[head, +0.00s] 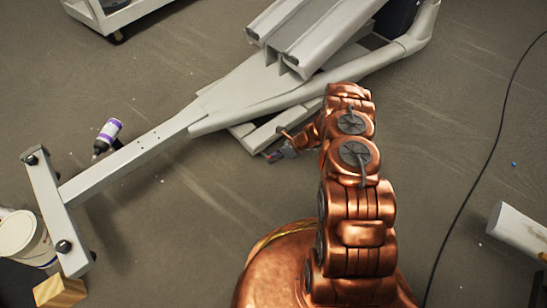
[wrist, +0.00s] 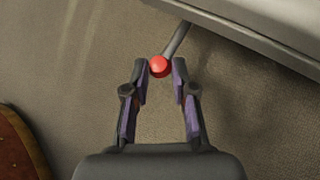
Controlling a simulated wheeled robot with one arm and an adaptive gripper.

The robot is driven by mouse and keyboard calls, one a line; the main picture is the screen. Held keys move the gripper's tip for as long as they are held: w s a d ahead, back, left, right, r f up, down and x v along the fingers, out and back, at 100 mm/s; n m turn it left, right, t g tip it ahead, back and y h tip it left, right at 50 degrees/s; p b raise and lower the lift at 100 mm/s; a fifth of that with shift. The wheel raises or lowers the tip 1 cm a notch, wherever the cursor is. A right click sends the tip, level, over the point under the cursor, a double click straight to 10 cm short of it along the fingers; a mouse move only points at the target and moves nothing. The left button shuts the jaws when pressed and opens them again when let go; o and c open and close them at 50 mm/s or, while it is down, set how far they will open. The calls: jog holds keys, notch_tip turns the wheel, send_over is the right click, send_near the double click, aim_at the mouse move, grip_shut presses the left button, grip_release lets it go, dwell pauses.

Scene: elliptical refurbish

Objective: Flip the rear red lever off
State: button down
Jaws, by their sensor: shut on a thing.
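The red lever shows in the wrist view as a round red knob (wrist: 159,66) on a thin grey rod (wrist: 177,40). The rod slants up and right to the edge of a grey frame (wrist: 265,35). My gripper (wrist: 160,72) has its two purple-padded fingers on either side of the knob, closed on it at the fingertips. In the head view my gripper (head: 280,154) is low beside the grey elliptical machine (head: 240,92), near its lower rail. The knob is too small to make out there.
A bottle with a purple label (head: 108,136) lies by the machine's long beam. A white bucket (head: 22,238) and a wooden block (head: 60,291) are at the lower left. A black cable (head: 478,180) runs along the floor at right, near a white cylinder (head: 517,232).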

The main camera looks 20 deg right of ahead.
jog(key=shift+s+f, duration=0.1)
jog(key=shift+s, duration=0.15)
jog(key=c, duration=0.9)
grip_release()
jog(key=shift+w, duration=0.15)
jog(key=shift+c, duration=0.2)
jog(key=v, duration=1.2)
